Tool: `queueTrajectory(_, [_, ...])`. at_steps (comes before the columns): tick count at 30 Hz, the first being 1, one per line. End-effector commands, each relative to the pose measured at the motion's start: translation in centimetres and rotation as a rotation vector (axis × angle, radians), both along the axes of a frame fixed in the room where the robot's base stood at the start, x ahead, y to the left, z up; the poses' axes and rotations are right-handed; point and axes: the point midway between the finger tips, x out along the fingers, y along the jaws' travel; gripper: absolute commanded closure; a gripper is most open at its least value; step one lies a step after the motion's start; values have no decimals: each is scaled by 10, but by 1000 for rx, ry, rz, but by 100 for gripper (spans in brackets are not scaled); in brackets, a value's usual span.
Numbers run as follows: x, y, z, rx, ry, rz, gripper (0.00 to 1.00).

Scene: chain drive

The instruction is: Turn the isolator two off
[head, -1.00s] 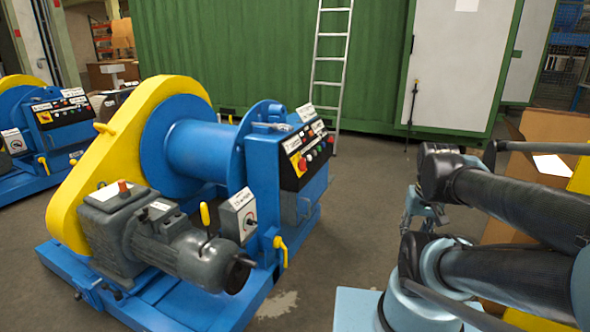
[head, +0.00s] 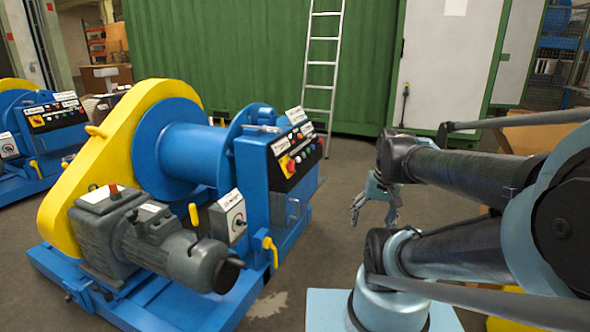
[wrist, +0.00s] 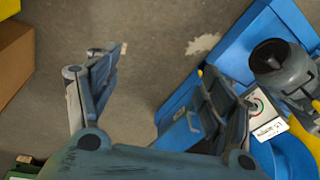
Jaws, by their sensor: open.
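The near blue and yellow winch carries a red-and-yellow rotary switch (head: 287,164) on its black panel. A white box with a small round knob (head: 238,222) stands beside the motor; it also shows in the wrist view (wrist: 264,115) at the right. The winch at far left has a similar red-and-yellow switch (head: 37,121) and white knob box (head: 8,146). The labels are too small to read, so I cannot tell which is isolator two. My gripper (head: 375,207) is open and empty, pointing down over the floor to the right of the near winch, apart from it.
The grey motor (head: 175,248) and a yellow lever (head: 194,214) crowd the knob box. Another yellow handle (head: 269,250) sticks out at the winch's right side. A ladder (head: 321,75) leans on the green container (head: 250,60). The floor between winch and gripper is clear.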

Motion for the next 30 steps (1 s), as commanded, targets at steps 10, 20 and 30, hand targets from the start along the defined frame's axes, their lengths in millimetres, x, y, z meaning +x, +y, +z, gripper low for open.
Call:
queueTrajectory(10, [75,38,39,224,48,-158,26])
queueTrajectory(20, [156,68,62,434,113,-295,26])
queueTrajectory(30, [245,90,70,649,199,-421,26])
